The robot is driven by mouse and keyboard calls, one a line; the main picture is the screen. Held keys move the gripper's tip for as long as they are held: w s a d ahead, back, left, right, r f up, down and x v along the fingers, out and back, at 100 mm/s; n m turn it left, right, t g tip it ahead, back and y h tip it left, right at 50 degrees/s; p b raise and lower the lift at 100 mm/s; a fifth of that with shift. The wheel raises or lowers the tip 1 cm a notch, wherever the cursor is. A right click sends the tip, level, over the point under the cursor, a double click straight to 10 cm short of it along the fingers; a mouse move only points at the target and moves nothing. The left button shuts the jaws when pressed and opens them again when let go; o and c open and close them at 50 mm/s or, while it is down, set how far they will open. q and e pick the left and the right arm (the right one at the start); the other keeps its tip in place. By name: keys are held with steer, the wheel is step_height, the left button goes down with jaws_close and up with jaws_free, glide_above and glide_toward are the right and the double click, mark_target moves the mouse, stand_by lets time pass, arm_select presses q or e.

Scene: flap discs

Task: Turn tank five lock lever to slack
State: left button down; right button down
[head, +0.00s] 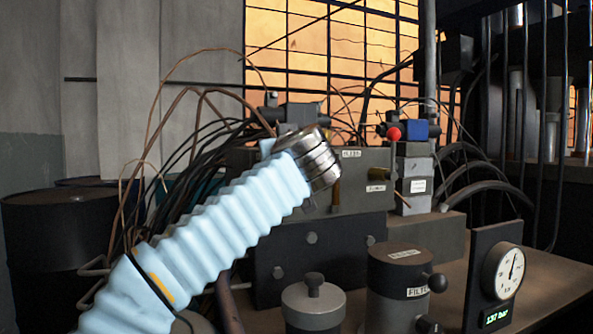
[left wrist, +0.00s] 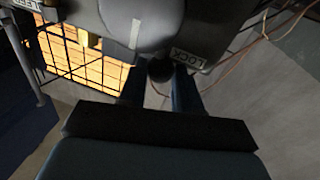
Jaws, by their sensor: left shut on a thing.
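My left arm, in a light blue ribbed sleeve, reaches up from the lower left in the head view to a metal wrist ring. Its fingers are hidden there. In the left wrist view, my left gripper (left wrist: 160,82) is shut on a dark round knob (left wrist: 160,70), which sits between its two fingertips. The knob is beside a grey housing (left wrist: 205,20) with a label reading LOCK (left wrist: 189,57). A pale stripe marks the rounded grey part (left wrist: 160,22) above the knob. No number five is legible. My right gripper is not in view.
A gauge panel (head: 505,258) stands at the right. Two lidded cylinders, one light grey (head: 313,308) and one dark (head: 398,290), stand at the front. A red knob (head: 393,133) is behind. Hoses and thin cables (head: 200,130) crowd the back left, near a dark drum (head: 50,240).

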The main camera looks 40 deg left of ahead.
arm_select(q)
steer(key=shift+s+a+f+n+g+y+b, duration=0.1)
steer(key=shift+s+a+f+n+y+b, duration=0.35)
steer(key=shift+n+b, duration=1.3)
steer(key=shift+s+a+f+n+g+y+b, duration=0.1)
steer(key=shift+s+f+n+y+b, duration=0.4)
steer(key=shift+n+b, duration=1.2)
steer(key=shift+s+a+f+n+g+y+b, duration=0.2)
steer(key=shift+s+f+n+b, duration=0.55)
steer(key=shift+n+b, duration=0.95)
steer(key=shift+m+b, duration=0.25)
steer(key=shift+b, duration=0.15)
steer(key=c, duration=0.8)
jaws_free()
steer(key=b+v, duration=0.1)
steer(key=v, duration=1.2)
steer(key=shift+s+d+f+b, duration=0.1)
steer(key=shift+s+d+b, duration=0.1)
steer(key=shift+s+b, duration=0.1)
